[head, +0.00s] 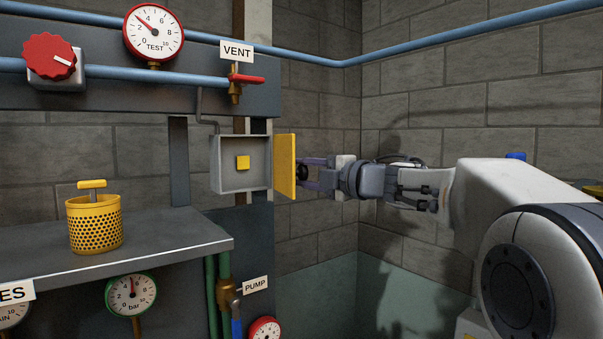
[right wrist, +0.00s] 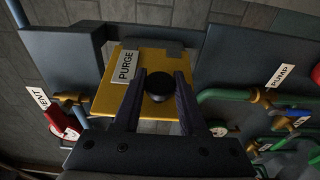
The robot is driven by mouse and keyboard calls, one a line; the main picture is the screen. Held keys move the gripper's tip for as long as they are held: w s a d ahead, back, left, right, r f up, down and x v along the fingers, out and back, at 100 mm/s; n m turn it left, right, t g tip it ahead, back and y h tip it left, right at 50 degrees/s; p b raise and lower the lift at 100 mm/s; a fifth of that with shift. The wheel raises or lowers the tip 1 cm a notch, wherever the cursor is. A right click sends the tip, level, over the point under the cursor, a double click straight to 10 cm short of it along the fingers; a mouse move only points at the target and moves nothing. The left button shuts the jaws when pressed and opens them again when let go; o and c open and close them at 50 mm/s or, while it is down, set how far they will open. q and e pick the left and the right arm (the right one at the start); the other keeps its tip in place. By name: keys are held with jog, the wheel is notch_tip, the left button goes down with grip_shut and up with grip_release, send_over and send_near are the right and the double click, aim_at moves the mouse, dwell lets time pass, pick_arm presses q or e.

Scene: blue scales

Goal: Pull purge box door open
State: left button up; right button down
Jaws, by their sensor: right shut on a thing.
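In the right wrist view the door (right wrist: 110,97) carries a PURGE label (right wrist: 125,66) and a black round knob (right wrist: 159,83). My right gripper (head: 304,174) is at the outer face of the door, its two fingers on either side of the knob and shut on it. My left gripper is not in view.
A VENT valve with a red handle (head: 247,80) sits above the box. A grey shelf (head: 165,253) with a yellow perforated canister (head: 95,223) is at the lower left. A PUMP valve (head: 225,293) and pipes are below. Brick walls form a corner behind my right arm.

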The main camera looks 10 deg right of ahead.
jog(key=shift+w+d, duration=0.15)
jog(key=shift+d, duration=0.15)
jog(key=shift+w+d+p, duration=1.15)
jog(key=shift+w+d, duration=0.8)
jog(key=shift+d, duration=0.15)
jog(key=c, duration=0.5)
grip_release()
jog(key=shift+w+a, duration=0.1)
